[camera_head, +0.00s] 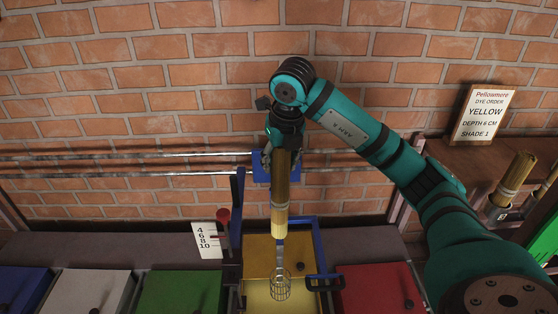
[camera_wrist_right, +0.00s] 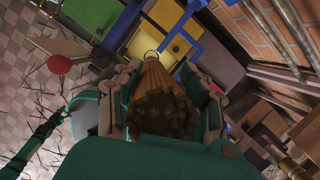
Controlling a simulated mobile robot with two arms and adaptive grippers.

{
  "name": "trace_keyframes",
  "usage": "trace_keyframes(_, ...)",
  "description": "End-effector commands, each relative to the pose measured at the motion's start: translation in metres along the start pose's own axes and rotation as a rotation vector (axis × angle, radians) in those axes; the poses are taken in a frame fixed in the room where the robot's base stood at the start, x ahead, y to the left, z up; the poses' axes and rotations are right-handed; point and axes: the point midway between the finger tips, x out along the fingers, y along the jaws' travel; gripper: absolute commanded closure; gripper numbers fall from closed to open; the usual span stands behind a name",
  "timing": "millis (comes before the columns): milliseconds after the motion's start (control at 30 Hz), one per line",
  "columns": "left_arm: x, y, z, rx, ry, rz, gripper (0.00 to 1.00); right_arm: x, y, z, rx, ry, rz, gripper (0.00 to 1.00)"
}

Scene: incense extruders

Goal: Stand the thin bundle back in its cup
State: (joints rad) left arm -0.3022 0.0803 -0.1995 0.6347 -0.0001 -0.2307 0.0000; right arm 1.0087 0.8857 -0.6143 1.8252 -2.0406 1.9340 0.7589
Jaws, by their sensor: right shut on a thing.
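My right gripper (camera_head: 284,134) is shut on a bundle of brown sticks (camera_head: 281,183) and holds it upright above the yellow vat (camera_head: 253,243). The lower end of the bundle is yellow. In the right wrist view, the bundle (camera_wrist_right: 160,85) sits between both fingers of the gripper (camera_wrist_right: 170,100). A cup (camera_head: 498,214) stands at the right on the shelf, with another bundle (camera_head: 518,171) in or behind it. I cannot tell whether an empty cup is there; the picture edge cuts off that area. My left gripper does not show clearly in either view.
A blue frame (camera_head: 318,255) surrounds the vat. Green (camera_head: 178,290) and red (camera_head: 378,288) lids flank it. A dye order sign (camera_head: 483,114) stands at the back right. My right arm spans the space towards the shelf.

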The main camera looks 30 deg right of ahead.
Motion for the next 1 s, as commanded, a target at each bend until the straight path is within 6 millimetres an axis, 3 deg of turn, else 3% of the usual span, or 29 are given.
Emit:
trace_keyframes(33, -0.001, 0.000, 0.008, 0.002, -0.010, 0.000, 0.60, -0.003, 0.000, 0.001, 0.001, -0.001, 0.000, 1.00)
trace_keyframes(600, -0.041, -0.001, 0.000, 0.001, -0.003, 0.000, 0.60, -0.050, 0.000, 0.014, 0.000, -0.002, 0.001, 1.00)
trace_keyframes(1000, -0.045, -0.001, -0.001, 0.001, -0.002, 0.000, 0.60, -0.054, 0.000, 0.015, 0.000, -0.001, 0.000, 1.00)
